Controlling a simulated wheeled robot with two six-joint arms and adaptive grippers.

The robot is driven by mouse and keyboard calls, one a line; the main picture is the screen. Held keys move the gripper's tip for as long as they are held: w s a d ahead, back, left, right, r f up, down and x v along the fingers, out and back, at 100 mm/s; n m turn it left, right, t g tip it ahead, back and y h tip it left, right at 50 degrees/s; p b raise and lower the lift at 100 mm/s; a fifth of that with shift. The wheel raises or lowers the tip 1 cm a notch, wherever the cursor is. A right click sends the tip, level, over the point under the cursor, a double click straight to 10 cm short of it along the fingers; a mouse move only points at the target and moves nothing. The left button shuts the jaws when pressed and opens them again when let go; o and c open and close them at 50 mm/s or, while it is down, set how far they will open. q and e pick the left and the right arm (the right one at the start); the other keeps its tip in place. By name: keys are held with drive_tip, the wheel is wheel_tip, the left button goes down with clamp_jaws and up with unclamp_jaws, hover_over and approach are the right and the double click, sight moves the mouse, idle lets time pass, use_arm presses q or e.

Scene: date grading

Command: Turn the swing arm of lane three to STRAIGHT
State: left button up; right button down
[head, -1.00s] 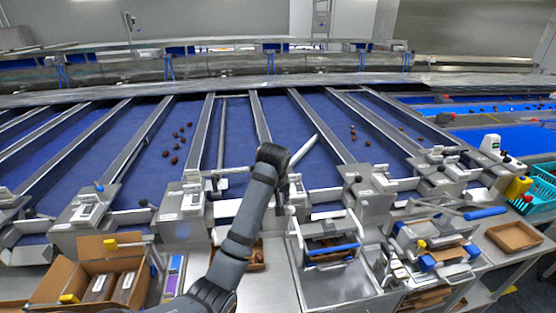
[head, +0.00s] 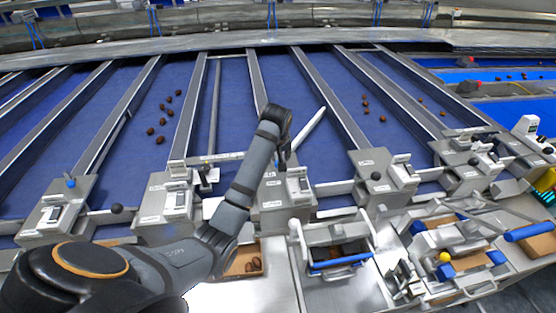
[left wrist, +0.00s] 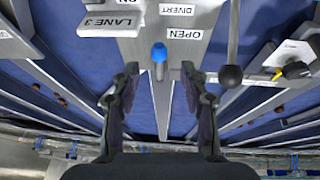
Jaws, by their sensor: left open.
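My left gripper (head: 284,156) points down at the lane-three control box (head: 287,196) in the head view. In the left wrist view the gripper (left wrist: 160,70) is open and empty. A blue-tipped lever (left wrist: 158,52) stands between its fingertips, apart from both fingers. The plate by it reads LANE 3 (left wrist: 109,24), with DIVERT and OPEN labels nearby. A pale swing arm (head: 311,124) lies slantwise across the lane just right of the gripper, its far end toward the right. Its near end is partly hidden. My right gripper is not in view.
Black-knobbed levers stand close by, one right of the fingers (left wrist: 231,76). Neighbouring control boxes (head: 166,206) (head: 385,172) flank this one. Dates (head: 162,120) lie on the blue lanes. A metal tray (head: 336,247) and a carton (head: 243,262) are in front.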

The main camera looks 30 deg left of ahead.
use_arm(q)
drive_tip(key=x, duration=0.3)
drive_tip(key=p+x, duration=0.1)
drive_tip(key=shift+w+a+f, duration=0.15)
drive_tip(key=shift+w+a, duration=0.2)
drive_tip(key=shift+w, duration=0.15)
drive_tip(key=shift+x, duration=1.1)
drive_tip(key=shift+d+f+p, duration=0.15)
drive_tip(key=shift+d+p, duration=0.05)
drive_tip(key=shift+p, duration=0.1)
drive_tip(key=shift+a, duration=0.1)
drive_tip(key=shift+c, duration=1.2)
drive_tip(key=shift+f, duration=0.1)
drive_tip(key=shift+c, duration=1.2)
clamp_jaws()
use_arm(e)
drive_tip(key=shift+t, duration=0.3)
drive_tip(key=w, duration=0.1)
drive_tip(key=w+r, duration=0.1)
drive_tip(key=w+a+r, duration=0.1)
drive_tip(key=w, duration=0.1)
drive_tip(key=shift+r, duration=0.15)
